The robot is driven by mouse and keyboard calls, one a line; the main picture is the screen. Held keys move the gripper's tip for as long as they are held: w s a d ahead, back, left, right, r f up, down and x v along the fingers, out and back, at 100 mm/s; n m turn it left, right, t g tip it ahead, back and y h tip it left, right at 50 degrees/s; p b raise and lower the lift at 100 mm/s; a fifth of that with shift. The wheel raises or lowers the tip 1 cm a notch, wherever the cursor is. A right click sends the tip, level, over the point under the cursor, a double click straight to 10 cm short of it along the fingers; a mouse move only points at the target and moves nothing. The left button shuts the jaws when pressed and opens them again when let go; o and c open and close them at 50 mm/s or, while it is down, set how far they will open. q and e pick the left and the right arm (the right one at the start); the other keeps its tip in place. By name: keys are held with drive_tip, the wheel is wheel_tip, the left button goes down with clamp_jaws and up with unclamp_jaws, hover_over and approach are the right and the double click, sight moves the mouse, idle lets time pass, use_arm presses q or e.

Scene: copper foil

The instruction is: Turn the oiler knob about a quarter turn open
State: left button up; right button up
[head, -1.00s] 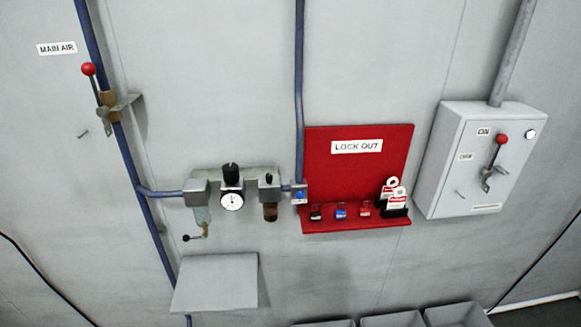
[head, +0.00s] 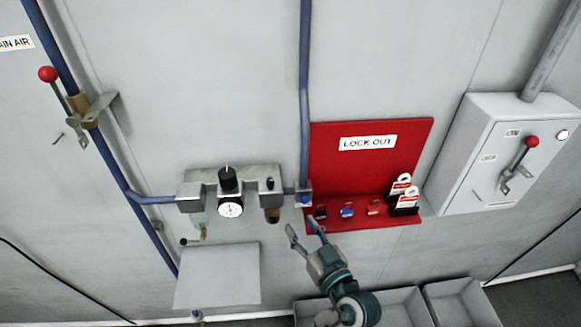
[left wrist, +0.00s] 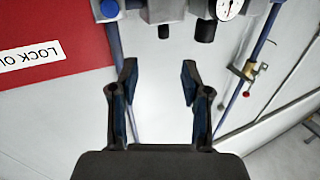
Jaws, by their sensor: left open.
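The oiler (head: 271,199) is the right-hand unit of the air set on the wall, with an amber bowl below. Its small black knob (head: 270,183) stands on top. The knob also shows at the top of the upside-down left wrist view (left wrist: 163,31), ahead of the fingers and between their lines. My left gripper (head: 303,228) is open and empty, below and right of the oiler, apart from it. Its two fingers (left wrist: 157,80) are spread in the wrist view. My right gripper is out of view.
The larger black regulator knob (head: 227,179) and gauge (head: 230,209) are left of the oiler. A blue-button block (head: 304,199) and red lockout board (head: 365,160) with padlocks are right. A grey shelf (head: 218,277) juts out below; grey bins (head: 455,305) stand lower right.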

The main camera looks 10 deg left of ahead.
sight(274, 184)
use_arm(q)
drive_tip(key=shift+n, duration=0.3)
drive_tip(key=x, duration=0.5)
drive_tip(key=r+p+x, duration=0.1)
drive_tip(key=x, duration=0.9)
drive_tip(key=shift+a+r+p, duration=0.2)
drive_tip(key=shift+a+p, duration=0.15)
drive_tip(key=shift+a, duration=0.2)
drive_tip(key=shift+w, duration=0.4)
drive_tip(key=shift+d, duration=0.25)
drive_tip(key=shift+a, duration=0.15)
drive_tip(key=c, duration=0.8)
drive_tip(key=shift+a, duration=0.15)
clamp_jaws()
